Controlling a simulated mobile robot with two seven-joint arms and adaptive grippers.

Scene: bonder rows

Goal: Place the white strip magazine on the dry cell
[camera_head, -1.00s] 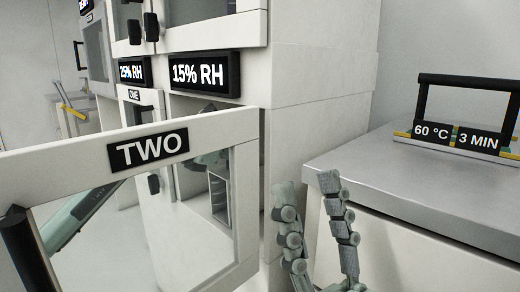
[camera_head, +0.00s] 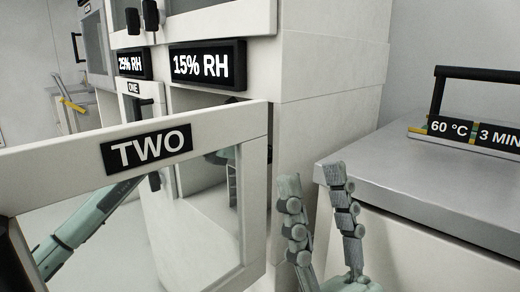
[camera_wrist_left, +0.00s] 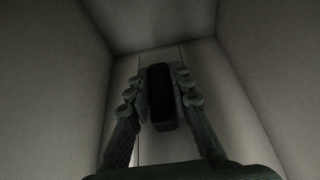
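My left arm (camera_head: 88,215) shows through the open door marked TWO (camera_head: 150,150) and reaches into the cabinet beneath the 15% RH sign (camera_head: 205,65). In the left wrist view, my left gripper (camera_wrist_left: 162,92) is inside a dim pale compartment (camera_wrist_left: 250,80). Its fingers lie close along both sides of a black bar (camera_wrist_left: 160,97) and look shut on it. The bar looks like a handle, with a pale body behind it that may be the white strip magazine; its outline is unclear. My right gripper (camera_head: 313,182) is open and empty.
The open door with its wide white frame stands across the left foreground. A grey-topped bench (camera_head: 440,180) is at right, close to my right gripper. On it stands a black-handled carrier (camera_head: 462,105) beside 60 °C and 3 MIN labels. A 25% RH sign (camera_head: 132,64) is further left.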

